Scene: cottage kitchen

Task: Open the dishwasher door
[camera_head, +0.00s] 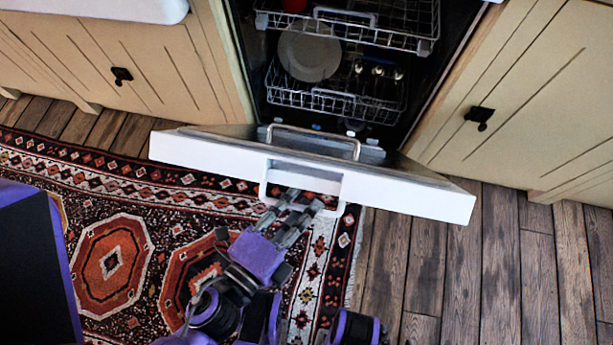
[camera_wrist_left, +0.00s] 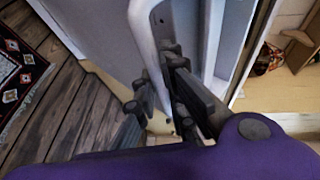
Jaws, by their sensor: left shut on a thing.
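The dishwasher door (camera_head: 420,192) is a white panel tilted down and outward from the dishwasher, partly open, with its top edge toward me in the head view. A pale loop handle (camera_head: 264,185) sits on its outer side; it also shows in the left wrist view as a white bar (camera_wrist_left: 147,45). My left gripper (camera_head: 303,203) is at the handle's lower bar, shut on it. In the left wrist view its dark fingers (camera_wrist_left: 160,85) stand close around the bar. The exact contact is partly hidden. My right gripper is not in view.
Inside the dishwasher are an upper rack (camera_head: 370,32) and a lower rack (camera_head: 335,102) with a grey plate (camera_head: 309,52). Cream cabinets (camera_head: 545,95) flank it. A patterned rug (camera_head: 110,262) covers the floor at left; bare wood floor (camera_head: 480,270) lies at right.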

